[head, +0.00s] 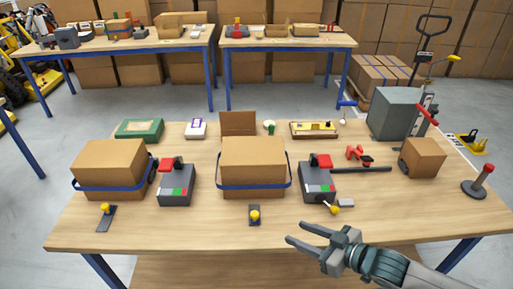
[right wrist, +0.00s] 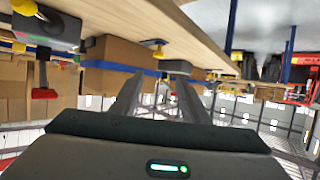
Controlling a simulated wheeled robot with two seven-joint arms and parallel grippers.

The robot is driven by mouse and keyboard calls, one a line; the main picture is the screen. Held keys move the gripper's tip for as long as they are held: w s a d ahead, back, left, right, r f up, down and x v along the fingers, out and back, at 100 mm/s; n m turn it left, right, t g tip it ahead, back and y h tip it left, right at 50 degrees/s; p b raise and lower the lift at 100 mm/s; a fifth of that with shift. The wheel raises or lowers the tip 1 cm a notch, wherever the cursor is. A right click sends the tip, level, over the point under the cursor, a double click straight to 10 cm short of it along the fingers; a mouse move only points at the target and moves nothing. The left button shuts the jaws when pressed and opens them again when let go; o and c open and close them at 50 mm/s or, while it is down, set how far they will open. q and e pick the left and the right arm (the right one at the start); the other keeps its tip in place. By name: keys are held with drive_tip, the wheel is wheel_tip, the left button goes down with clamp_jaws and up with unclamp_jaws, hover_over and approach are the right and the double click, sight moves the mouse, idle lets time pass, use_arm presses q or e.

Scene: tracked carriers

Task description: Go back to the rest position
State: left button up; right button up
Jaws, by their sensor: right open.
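My right gripper (head: 298,236) is in the head view, over the front edge of the wooden table (head: 390,222), right of the middle. Its two fingers are apart and nothing is between them. In the right wrist view the two dark fingers of my right gripper (right wrist: 145,98) point toward a box with a blue strap (right wrist: 115,68), with the table edge tilted above. My left gripper is not in the head view.
Two strapped boxes (head: 110,165) (head: 252,163), two grey devices with red tops (head: 176,185) (head: 317,182), yellow-knobbed levers (head: 105,212) (head: 254,214) and a smaller box (head: 423,157) stand on the table. A red-handled post (head: 480,182) stands at the right edge. More tables are behind.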

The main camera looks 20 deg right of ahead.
drive_tip(key=s+a+f+m+g+h, duration=0.2)
drive_tip(key=s+f+g+h, duration=0.3)
drive_tip(key=s, duration=0.6)
drive_tip(key=s+a+f+m+g+h, duration=0.1)
drive_tip(key=s+a+f+m+g, duration=0.15)
drive_tip(key=s+f, duration=0.6)
drive_tip(key=s+f+g, duration=0.1)
drive_tip(key=s+f, duration=0.1)
drive_tip(key=f, duration=1.2)
drive_tip(key=s+f+g, duration=0.1)
drive_tip(key=s+f, duration=0.1)
drive_tip(key=f, duration=1.2)
drive_tip(key=s+d+f+n+g, duration=0.1)
drive_tip(key=s+d+f, duration=0.2)
drive_tip(key=s+f, duration=1.3)
drive_tip(key=shift+s+f+h, duration=0.3)
drive_tip(key=shift+s+f, duration=0.05)
drive_tip(key=shift+s, duration=0.2)
